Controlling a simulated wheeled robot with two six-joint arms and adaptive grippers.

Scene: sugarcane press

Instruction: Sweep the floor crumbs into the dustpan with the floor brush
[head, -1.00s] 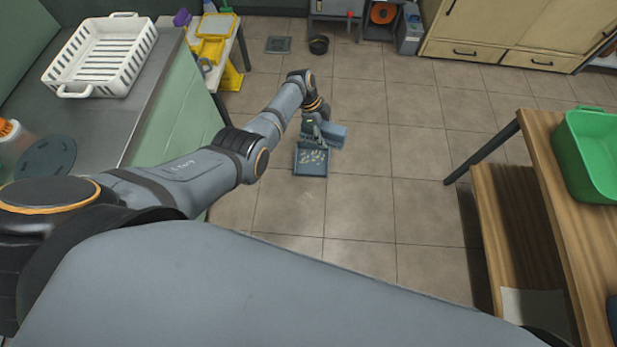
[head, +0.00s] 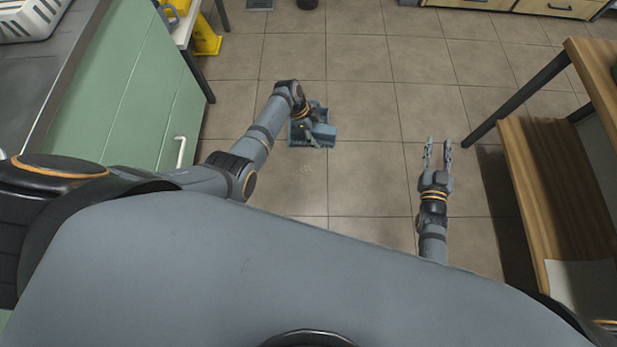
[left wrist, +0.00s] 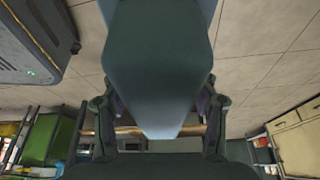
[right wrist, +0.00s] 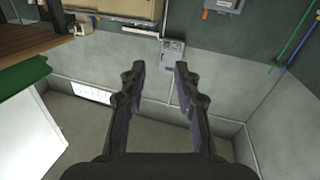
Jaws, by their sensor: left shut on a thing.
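The blue dustpan (head: 296,138) lies on the tiled floor at the centre of the head view. My left gripper (head: 305,121) is above it, shut on the lighter blue floor brush (head: 324,131). The brush is over or in the pan; contact cannot be told. Brush and gripper hide most of the pan's inside. The held brush (left wrist: 158,70) fills the middle of the left wrist view. A faint patch that looks like crumbs (head: 307,168) shows on the floor in front of the pan. My right gripper (head: 437,152) is open and empty to the right, as its wrist view also shows (right wrist: 158,75).
A green cabinet (head: 130,100) stands at the left and a wooden bench (head: 530,190) at the right. A yellow object (head: 205,38) stands by the table at the upper left. The floor between cabinet and bench is mostly clear.

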